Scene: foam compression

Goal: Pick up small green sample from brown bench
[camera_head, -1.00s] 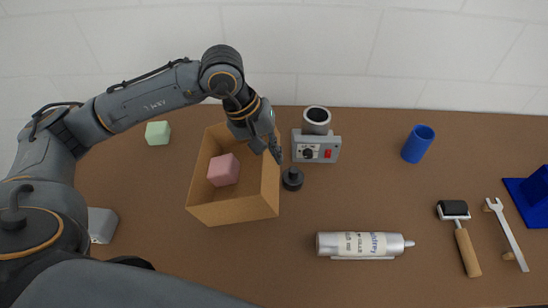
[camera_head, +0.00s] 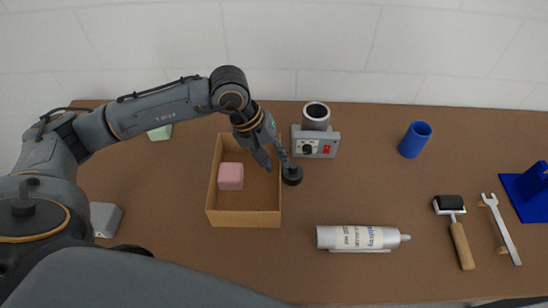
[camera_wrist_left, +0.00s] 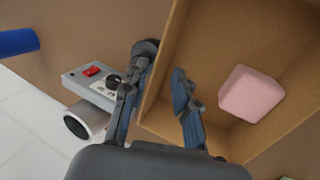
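The small green sample (camera_head: 160,133) lies on the brown bench (camera_head: 400,185) at the far left, partly hidden by my left arm. My left gripper (camera_head: 276,163) is away to its right, at the right wall of an open cardboard box (camera_head: 245,219). The fingers are apart: in the left wrist view, one finger is inside the box and one outside, with the box wall between them (camera_wrist_left: 162,68). I cannot tell if they touch the wall. A pink block (camera_head: 231,176) sits inside the box. My right gripper is not in view.
A grey device (camera_head: 328,150) with a cylinder and a black round piece (camera_head: 292,176) stand right of the box. A grey block (camera_head: 105,218) is at left.

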